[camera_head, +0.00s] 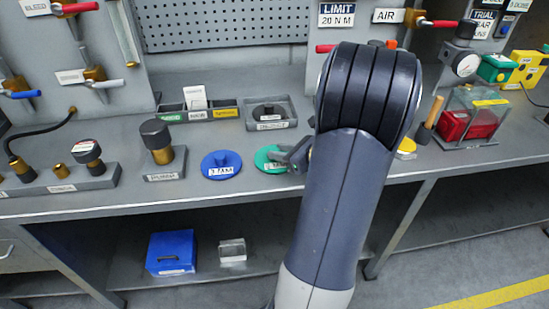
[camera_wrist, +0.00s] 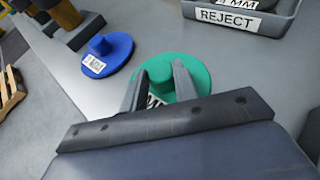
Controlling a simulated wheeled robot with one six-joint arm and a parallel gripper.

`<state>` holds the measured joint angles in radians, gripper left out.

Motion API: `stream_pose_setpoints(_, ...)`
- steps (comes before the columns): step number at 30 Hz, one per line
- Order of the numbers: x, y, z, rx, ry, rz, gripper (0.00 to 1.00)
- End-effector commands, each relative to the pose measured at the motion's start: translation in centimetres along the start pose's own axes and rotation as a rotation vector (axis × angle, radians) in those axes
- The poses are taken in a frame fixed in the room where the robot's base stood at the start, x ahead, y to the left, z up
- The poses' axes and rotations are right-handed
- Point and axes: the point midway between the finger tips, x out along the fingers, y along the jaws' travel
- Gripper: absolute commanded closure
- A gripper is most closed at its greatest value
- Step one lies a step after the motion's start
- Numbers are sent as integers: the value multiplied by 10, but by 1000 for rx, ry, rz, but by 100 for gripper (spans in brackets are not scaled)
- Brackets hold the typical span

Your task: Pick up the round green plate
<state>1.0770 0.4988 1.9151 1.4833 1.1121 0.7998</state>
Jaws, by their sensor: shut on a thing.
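The round green plate (camera_head: 265,155) lies on the grey workbench, right of a round blue plate (camera_head: 220,165). It has a white label and a raised green knob in its middle. In the wrist view the green plate (camera_wrist: 200,72) is flat just ahead of my gripper (camera_wrist: 160,75). The two grey fingers are shut on its knob, one on each side. In the head view my gripper (camera_head: 292,158) reaches the plate's right side, and my arm hides part of the bench. The plate's label is partly covered by the fingers.
A grey tray labelled REJECT (camera_wrist: 240,22) stands beyond the plate. The blue plate (camera_wrist: 107,55) is close on the left. A black-capped brass part (camera_head: 157,140) stands further left. A clear box with red contents (camera_head: 468,118) is at the right. The bench's front strip is clear.

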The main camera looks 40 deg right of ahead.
Motion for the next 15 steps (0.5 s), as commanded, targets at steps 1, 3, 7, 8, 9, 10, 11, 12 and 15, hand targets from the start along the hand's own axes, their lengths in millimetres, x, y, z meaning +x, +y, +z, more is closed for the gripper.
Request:
stream_pose_setpoints(1,0,0,0,0,0,0,100)
stream_pose_setpoints(3,0,0,1,-1,-2,-1,100)
stream_pose_setpoints(7,0,0,1,-1,-2,-1,100)
stream_pose_setpoints(8,0,0,1,-1,-2,-1,100)
stream_pose_setpoints(9,0,0,2,-1,-2,-1,100)
stream_pose_setpoints(10,-1,0,3,-2,-2,-1,100)
stream_pose_setpoints(11,-2,0,4,-3,-2,-1,100)
stream_pose_setpoints(12,-3,0,8,-4,-3,-1,100)
stream_pose_setpoints(15,-8,-1,20,-6,-4,-2,100)
